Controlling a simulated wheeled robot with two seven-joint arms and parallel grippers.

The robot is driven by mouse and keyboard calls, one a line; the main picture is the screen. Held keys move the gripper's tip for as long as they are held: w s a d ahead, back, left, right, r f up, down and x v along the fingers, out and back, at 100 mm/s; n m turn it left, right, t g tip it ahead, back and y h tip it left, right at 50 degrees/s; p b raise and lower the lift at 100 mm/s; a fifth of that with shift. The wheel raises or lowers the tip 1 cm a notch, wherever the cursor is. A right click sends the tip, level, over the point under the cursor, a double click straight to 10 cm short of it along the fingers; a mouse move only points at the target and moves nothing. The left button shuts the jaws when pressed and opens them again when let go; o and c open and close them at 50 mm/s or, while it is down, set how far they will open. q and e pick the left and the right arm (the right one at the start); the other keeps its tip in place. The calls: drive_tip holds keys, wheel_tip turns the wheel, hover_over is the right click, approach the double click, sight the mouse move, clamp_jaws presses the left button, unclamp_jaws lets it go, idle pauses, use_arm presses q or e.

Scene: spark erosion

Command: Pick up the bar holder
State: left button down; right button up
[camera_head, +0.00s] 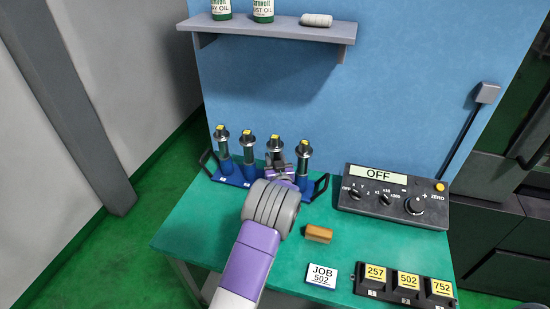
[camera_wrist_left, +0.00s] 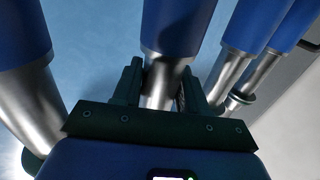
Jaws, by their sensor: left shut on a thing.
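Several upright metal holders with dark collars and yellow tops stand in blue sockets on a blue rack (camera_head: 233,180) at the back left of the green table. I cannot tell from labels which one is the bar holder. My left gripper (camera_head: 280,173) is at the third holder from the left (camera_head: 274,147), which stands upright. In the left wrist view, the gripper's dark fingers (camera_wrist_left: 165,88) are on either side of a silver shank (camera_wrist_left: 160,94) under a blue sleeve, shut on it. Neighbouring holders (camera_wrist_left: 32,105) stand close on both sides. My right gripper is not in view.
The rack has dark side handles (camera_head: 321,187). A black control box (camera_head: 392,197) showing OFF stands to the right. A shelf (camera_head: 270,29) hangs above.

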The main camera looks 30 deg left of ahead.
use_arm(q)
drive_tip(key=shift+r, duration=0.25)
wheel_tip(320, 180, up, 18)
drive_tip(key=p, duration=0.3)
drive_tip(key=shift+f, duration=0.1)
drive_tip(key=shift+p, duration=0.35)
idle(0.4)
